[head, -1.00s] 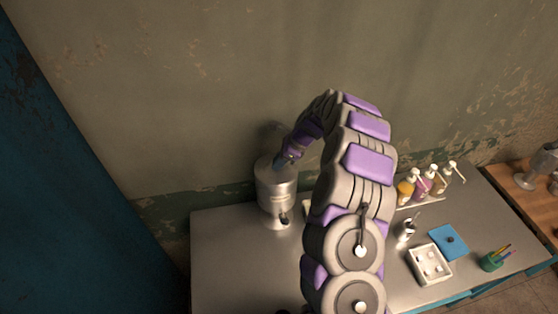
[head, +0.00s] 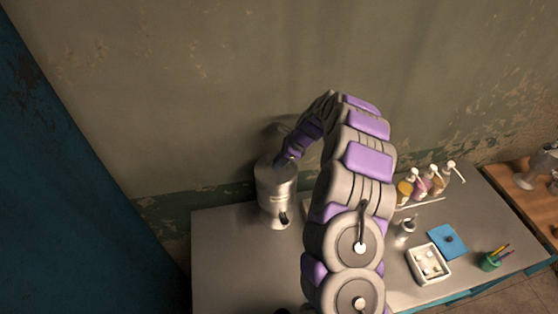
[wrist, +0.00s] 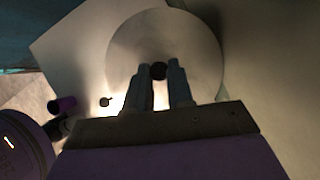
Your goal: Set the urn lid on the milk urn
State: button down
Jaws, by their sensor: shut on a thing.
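The milk urn (head: 277,198) is a silver metal cylinder with a spout and dark tap low on its front. It stands upright near the back left of the metal table. The urn lid (wrist: 190,38) is a pale round metal disc with a dark knob in the wrist view. My gripper (wrist: 159,74) is shut on the lid's knob. In the head view my gripper (head: 284,160) is at the top of the urn. The lid covers the urn's mouth from the wrist camera, so I cannot tell whether it is fully seated.
The metal table (head: 225,250) is bare at the front left. To the right are several pump bottles (head: 422,187), a white tray (head: 428,264), a blue square (head: 447,241) and a green pen cup (head: 490,261). The wall is close behind the urn.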

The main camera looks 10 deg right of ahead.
jog(key=shift+c, duration=2.2)
grip_release()
jog(key=shift+r, duration=0.1)
jog(key=shift+r+p, duration=2.25)
jog(key=shift+r, duration=0.7)
jog(key=shift+s, duration=0.1)
